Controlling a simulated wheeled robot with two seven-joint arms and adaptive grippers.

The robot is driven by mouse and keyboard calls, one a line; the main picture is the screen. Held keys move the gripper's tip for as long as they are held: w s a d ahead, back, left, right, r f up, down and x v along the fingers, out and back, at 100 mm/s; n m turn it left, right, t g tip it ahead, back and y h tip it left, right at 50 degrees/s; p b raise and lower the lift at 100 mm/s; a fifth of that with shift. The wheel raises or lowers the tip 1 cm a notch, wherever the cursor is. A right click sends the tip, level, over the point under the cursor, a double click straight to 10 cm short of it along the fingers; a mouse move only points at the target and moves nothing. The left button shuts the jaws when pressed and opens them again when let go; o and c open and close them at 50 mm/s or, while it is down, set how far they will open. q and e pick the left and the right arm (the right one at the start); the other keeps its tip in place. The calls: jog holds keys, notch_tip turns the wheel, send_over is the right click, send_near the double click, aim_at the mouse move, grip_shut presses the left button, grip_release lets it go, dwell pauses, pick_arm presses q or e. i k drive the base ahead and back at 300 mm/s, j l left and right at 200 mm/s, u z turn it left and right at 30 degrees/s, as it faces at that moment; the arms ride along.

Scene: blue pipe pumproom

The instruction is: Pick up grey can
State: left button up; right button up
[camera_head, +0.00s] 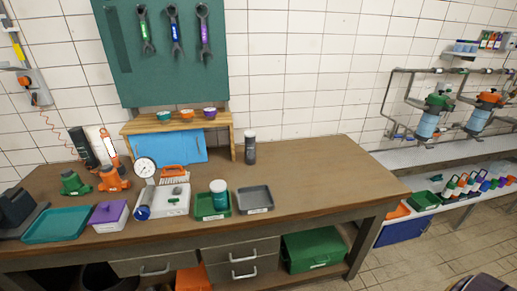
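A dark grey can-shaped cylinder (250,150) with a lighter top stands upright near the back edge of the wooden workbench (305,180), just right of the small wooden shelf. It looks like the grey can, and nothing touches it. Neither of my grippers shows in the head view.
A grey tray (268,208) lies in front of the cylinder. Left of it, a green tray (221,216) holds a teal jar (218,188) with a white lid. A pressure gauge (145,167) and the wooden shelf (232,120) stand further left. The bench's right end is clear.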

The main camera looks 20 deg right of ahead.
aim_at(250, 144)
jog(key=l+z, duration=0.15)
jog(key=l, duration=0.25)
jog(key=i+l+z, duration=0.1)
jog(key=l, duration=0.3)
jog(key=i+l+z, duration=0.15)
jog(key=l, duration=0.2)
jog(key=l+z, duration=0.15)
jog(key=l, duration=0.25)
jog(key=i+l+z, duration=0.15)
jog(key=l, duration=0.2)
